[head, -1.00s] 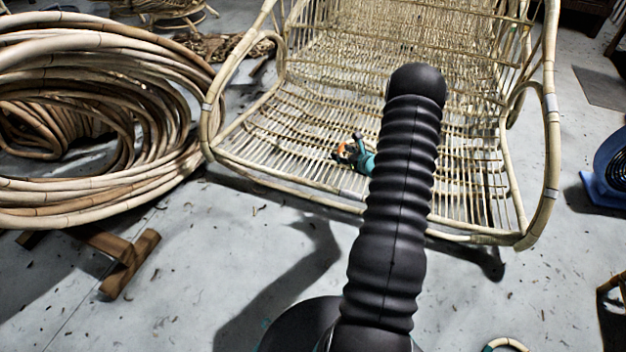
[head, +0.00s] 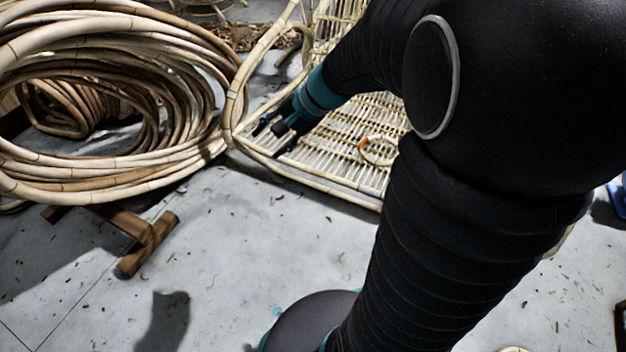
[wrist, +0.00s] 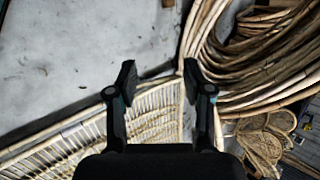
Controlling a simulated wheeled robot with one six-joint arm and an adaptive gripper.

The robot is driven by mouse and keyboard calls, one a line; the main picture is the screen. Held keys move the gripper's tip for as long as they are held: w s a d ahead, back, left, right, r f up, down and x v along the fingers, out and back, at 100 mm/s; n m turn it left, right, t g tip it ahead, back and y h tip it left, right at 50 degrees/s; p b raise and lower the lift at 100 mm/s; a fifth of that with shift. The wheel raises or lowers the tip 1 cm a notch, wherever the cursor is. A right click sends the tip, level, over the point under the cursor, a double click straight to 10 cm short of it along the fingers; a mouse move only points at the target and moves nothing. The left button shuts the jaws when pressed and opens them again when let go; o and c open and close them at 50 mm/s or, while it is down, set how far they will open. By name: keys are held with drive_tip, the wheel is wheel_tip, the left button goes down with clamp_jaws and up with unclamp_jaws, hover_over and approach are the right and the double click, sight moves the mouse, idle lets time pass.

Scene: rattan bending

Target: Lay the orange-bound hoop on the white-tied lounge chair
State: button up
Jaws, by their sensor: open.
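The orange-bound hoop (head: 377,150), a small pale rattan ring with an orange binding, lies on the slatted seat of the lounge chair (head: 345,186) in the head view. My gripper (head: 271,138) is open and empty, over the seat's left front corner, to the left of the hoop and apart from it. In the wrist view my gripper (wrist: 157,72) shows its two fingers spread with nothing between them, and the chair's slats (wrist: 155,130) lie behind them. My arm hides much of the chair.
A large coil of rattan poles (head: 190,60) on a wooden stand (head: 145,240) is close to the left of the chair and my gripper. It also shows in the wrist view (wrist: 225,85). The grey floor in front is clear apart from scraps.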

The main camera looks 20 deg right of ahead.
drive_tip(key=s+r+n+h, duration=0.2)
drive_tip(key=s+n, duration=0.3)
drive_tip(key=s, duration=0.4)
drive_tip(key=s+d+r+n+t+h, duration=0.1)
drive_tip(key=s+r+n+h, duration=0.2)
drive_tip(key=s, duration=0.6)
drive_tip(key=shift+n+h, duration=0.8)
drive_tip(key=shift+n, duration=0.3)
drive_tip(key=shift+s+r, duration=0.1)
wheel_tip(320, 180, up, 7)
drive_tip(key=p, duration=0.7)
